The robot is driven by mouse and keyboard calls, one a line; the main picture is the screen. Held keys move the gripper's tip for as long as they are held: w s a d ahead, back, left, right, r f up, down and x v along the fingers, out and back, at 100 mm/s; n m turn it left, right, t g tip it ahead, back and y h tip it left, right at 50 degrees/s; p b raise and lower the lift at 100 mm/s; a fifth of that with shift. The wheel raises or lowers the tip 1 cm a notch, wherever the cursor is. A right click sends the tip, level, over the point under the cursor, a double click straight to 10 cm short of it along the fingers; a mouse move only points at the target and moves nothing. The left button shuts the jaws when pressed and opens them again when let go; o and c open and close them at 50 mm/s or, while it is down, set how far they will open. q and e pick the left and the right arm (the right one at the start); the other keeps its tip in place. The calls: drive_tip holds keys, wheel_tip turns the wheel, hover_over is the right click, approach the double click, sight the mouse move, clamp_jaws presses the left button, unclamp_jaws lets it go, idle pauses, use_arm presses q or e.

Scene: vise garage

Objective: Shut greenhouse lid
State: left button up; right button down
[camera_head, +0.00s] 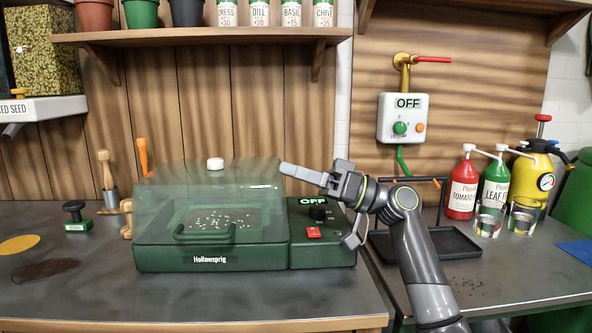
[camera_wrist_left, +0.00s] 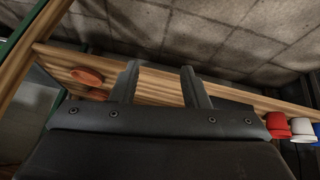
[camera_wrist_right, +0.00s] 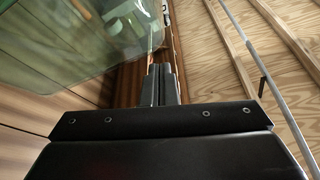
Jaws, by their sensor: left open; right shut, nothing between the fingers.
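The greenhouse is a dark green base (camera_head: 212,258) marked "Hollowsprig" on the bench. Its clear domed lid (camera_head: 165,190) with a white knob (camera_head: 215,164) sits over the base and looks down; I cannot tell whether its rim is fully seated. A tray with pale seeds (camera_head: 222,217) shows through it. My right gripper (camera_head: 290,170) is shut and empty, its fingers pointing left by the lid's upper right edge; I cannot tell if they touch. Clear green-tinted plastic also shows in the right wrist view (camera_wrist_right: 120,30). My left gripper (camera_wrist_left: 160,85) is open and empty, out of the head view.
The greenhouse's control panel (camera_head: 318,225) shows "OFF" with a red switch (camera_head: 313,232). A black tray (camera_head: 425,243), bottles (camera_head: 462,190) and glasses (camera_head: 488,220) stand at the right. A stamp (camera_head: 76,215) and wooden-handled tools stand at the left. A shelf (camera_head: 200,37) with pots hangs above.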

use_arm(q)
drive_tip(key=shift+w+a+r+t+b, duration=0.2)
drive_tip(key=shift+w+r+t+b, duration=0.05)
drive_tip(key=shift+w+r+t, duration=0.55)
drive_tip(key=shift+w+a+r+t+b, duration=0.2)
drive_tip(key=shift+w+r+t, duration=0.4)
drive_tip(key=shift+w+r, duration=0.2)
use_arm(e)
drive_tip(key=shift+s+f, duration=0.25)
drive_tip(key=shift+f, duration=0.25)
drive_tip(key=shift+s+f, duration=0.2)
drive_tip(key=shift+f, duration=0.25)
drive_tip(key=shift+f, duration=0.1)
drive_tip(key=shift+d+f, duration=0.2)
drive_tip(key=shift+d, duration=0.3)
use_arm(q)
drive_tip(key=shift+w+a+r+t+y, duration=0.15)
drive_tip(key=shift+w+r+t+y, duration=0.15)
drive_tip(key=shift+w+r+t, duration=0.15)
use_arm(e)
drive_tip(key=v, duration=1.6)
drive_tip(key=shift+s+d+r, duration=0.2)
drive_tip(key=shift+r, duration=0.1)
